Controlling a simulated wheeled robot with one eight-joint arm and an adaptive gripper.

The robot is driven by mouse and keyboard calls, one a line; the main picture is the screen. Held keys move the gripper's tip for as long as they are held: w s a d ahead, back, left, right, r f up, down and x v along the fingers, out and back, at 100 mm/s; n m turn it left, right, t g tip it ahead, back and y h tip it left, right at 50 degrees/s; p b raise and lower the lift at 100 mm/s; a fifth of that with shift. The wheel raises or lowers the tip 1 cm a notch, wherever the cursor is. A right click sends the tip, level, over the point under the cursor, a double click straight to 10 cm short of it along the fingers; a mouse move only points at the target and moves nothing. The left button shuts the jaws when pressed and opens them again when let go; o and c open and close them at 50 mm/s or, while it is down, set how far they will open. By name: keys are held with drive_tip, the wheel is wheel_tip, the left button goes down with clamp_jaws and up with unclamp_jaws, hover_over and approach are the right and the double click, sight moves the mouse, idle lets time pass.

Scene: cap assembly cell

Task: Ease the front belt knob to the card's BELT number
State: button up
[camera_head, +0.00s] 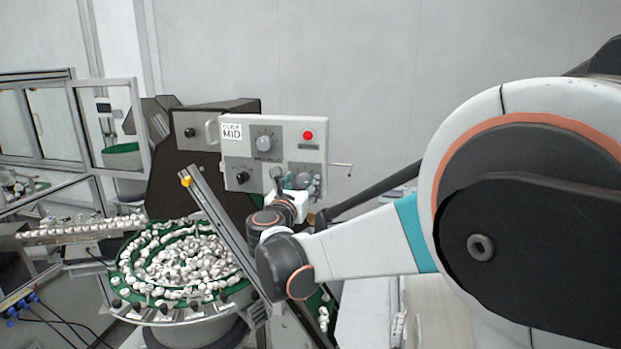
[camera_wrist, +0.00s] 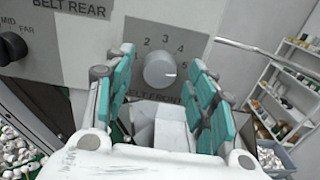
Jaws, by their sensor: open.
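The front belt knob (camera_wrist: 158,71) is a grey round dial above the label BELT FRONT, with numbers 2 to 5 legible around it. Its pointer setting is too small to read. My gripper (camera_wrist: 160,60) is open, with teal pads on the left and right of the knob in the wrist view. I cannot tell whether either pad touches it. In the head view my gripper (camera_head: 302,181) is at the panel's lower right and hides much of this knob.
The control panel (camera_head: 284,122) also carries a large grey dial (camera_head: 265,139), a red button (camera_head: 308,135) and a black selector knob (camera_head: 243,177). A thin rod (camera_head: 340,164) sticks out at its right. A green bowl feeder (camera_head: 125,259) full of white caps stands below left.

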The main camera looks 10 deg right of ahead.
drive_tip(key=shift+w, duration=0.3)
drive_tip(key=shift+s, duration=0.1)
drive_tip(key=shift+r, duration=0.1)
drive_tip(key=c, duration=1.1)
